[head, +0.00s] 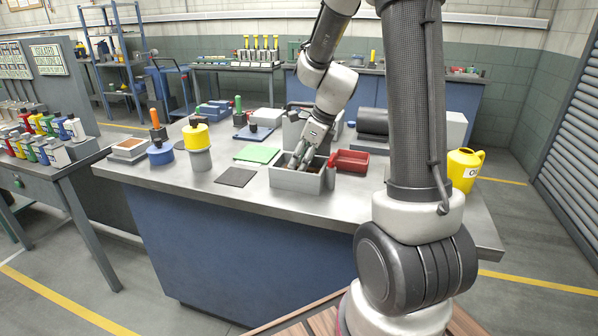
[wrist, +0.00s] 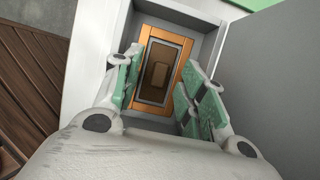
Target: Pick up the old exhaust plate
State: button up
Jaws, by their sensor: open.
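My gripper (head: 303,163) is open and points down into a grey open box (head: 296,182) on the steel-topped bench. In the wrist view the gripper (wrist: 160,95) has its green-padded fingers apart, one on each side of a flat rectangular part (wrist: 186,58) in the box. The part has an orange-brown border, a grey inner frame and a dark brown middle with a small raised block; it looks like the old exhaust plate. I see no contact between fingers and plate. The fingers and the box wall hide most of the box's inside in the head view.
A red tray (head: 349,161) stands just right of the box. A dark mat (head: 237,177) and a green mat (head: 257,154) lie to its left. A grey pot with a yellow top (head: 197,136) stands further left. A yellow can (head: 463,168) is at the right.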

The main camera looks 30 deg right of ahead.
jog(key=shift+w+a+f, duration=0.1)
jog(key=shift+f, duration=0.2)
jog(key=c, duration=0.8)
jog(key=shift+r, duration=0.1)
